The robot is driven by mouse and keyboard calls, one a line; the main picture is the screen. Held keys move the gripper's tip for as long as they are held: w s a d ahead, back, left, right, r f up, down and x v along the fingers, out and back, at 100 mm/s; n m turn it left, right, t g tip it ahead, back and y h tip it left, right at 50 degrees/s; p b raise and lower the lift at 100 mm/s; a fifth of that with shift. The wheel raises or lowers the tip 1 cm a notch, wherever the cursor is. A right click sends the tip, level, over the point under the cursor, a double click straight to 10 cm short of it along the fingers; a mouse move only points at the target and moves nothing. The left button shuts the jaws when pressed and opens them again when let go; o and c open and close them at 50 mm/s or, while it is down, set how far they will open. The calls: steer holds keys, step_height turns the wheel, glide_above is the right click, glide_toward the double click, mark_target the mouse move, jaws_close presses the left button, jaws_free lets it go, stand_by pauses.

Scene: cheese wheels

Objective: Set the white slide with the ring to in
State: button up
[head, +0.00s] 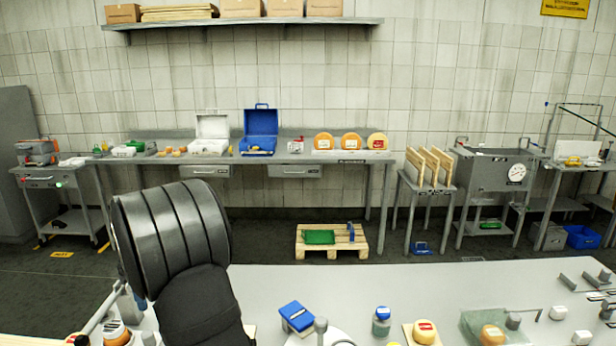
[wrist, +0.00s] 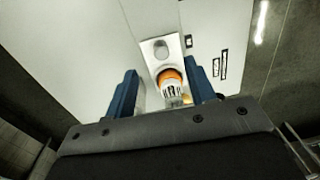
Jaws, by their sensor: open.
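In the wrist view my gripper (wrist: 161,68) is open, with its two blue fingers spread apart. Between and just beyond the fingers is an orange and white round piece (wrist: 171,80) on a pale plate. A grey round knob (wrist: 161,48) sits on the same plate, further from my gripper. I cannot tell which part is the white slide or its ring. In the head view a similar orange and white piece (head: 116,333) shows at the bottom left, partly cut off.
On the near grey bench (head: 380,285) stand a blue box (head: 297,317), a blue-capped jar (head: 382,320), a cheese on a board (head: 424,331) and another cheese (head: 492,334). Small white blocks lie at the right. The bench's far middle is clear.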

jaws_close()
steer(key=w+d+f+m+g+y, duration=0.1)
steer(key=d+f+m+y, duration=0.4)
steer(key=m, duration=0.3)
steer(key=w+d+f+m+y, duration=0.2)
steer(key=d+m+y, duration=0.2)
steer(key=d+m, duration=0.35)
steer(key=x, duration=1)
steer(key=shift+s+a+r, duration=0.15)
steer(key=shift+a+r, duration=0.05)
steer(key=shift+a, duration=0.05)
steer(key=a, duration=0.3)
steer(key=shift+s+a+f, duration=0.1)
steer(key=shift+s+a, duration=0.05)
steer(key=shift+s, duration=0.15)
steer(key=shift+a, duration=0.45)
